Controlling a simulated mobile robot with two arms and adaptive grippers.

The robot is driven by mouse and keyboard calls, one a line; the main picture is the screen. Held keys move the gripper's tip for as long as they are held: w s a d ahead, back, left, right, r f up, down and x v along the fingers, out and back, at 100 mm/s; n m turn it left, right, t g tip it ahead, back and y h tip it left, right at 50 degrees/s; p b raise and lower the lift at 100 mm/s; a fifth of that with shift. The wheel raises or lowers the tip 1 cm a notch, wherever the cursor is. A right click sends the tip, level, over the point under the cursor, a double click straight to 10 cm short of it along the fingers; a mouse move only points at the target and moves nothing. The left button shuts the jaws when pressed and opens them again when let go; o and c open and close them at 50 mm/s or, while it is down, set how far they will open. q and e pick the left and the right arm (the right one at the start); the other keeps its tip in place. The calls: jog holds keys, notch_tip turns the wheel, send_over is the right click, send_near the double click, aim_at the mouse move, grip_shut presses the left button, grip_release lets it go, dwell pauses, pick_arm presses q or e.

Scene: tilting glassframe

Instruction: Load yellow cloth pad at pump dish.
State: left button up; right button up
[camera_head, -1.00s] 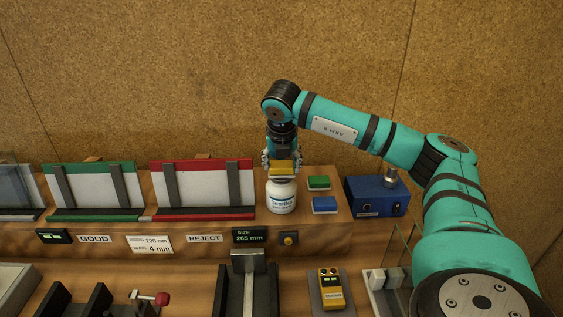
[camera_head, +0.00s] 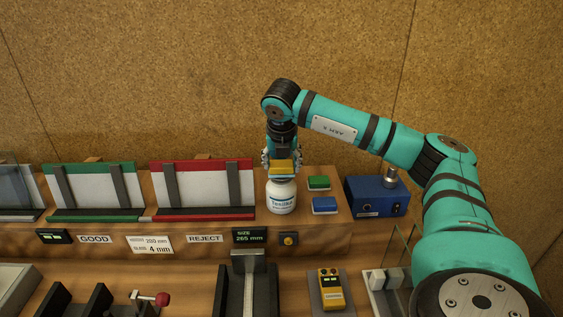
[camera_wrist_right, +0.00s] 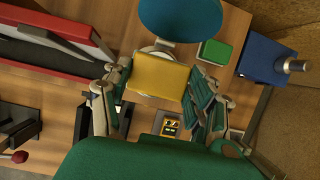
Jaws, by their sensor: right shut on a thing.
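The yellow cloth pad (camera_head: 282,168) is held between the fingers of my right gripper (camera_head: 282,160), which is shut on it. In the right wrist view the pad (camera_wrist_right: 159,76) spans the space between the fingertips (camera_wrist_right: 157,88). The pad is directly over the top of the white pump bottle (camera_head: 282,197). The pump dish on top of the bottle is mostly hidden by the pad in the head view; a pale round rim shows behind the pad in the wrist view. I cannot tell whether pad and dish touch. My left gripper is not in view.
Right of the bottle lie a green pad (camera_head: 318,183) and a blue pad (camera_head: 325,205). Further right is a blue box (camera_head: 376,198) with a metal post. Left stands a red-edged rack (camera_head: 202,166) and a green-edged one (camera_head: 90,168). A yellow meter (camera_head: 331,290) lies in front.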

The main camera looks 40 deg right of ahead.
aim_at(281, 164)
jog(key=shift+r+p, duration=1.7)
jog(key=shift+r, duration=1.5)
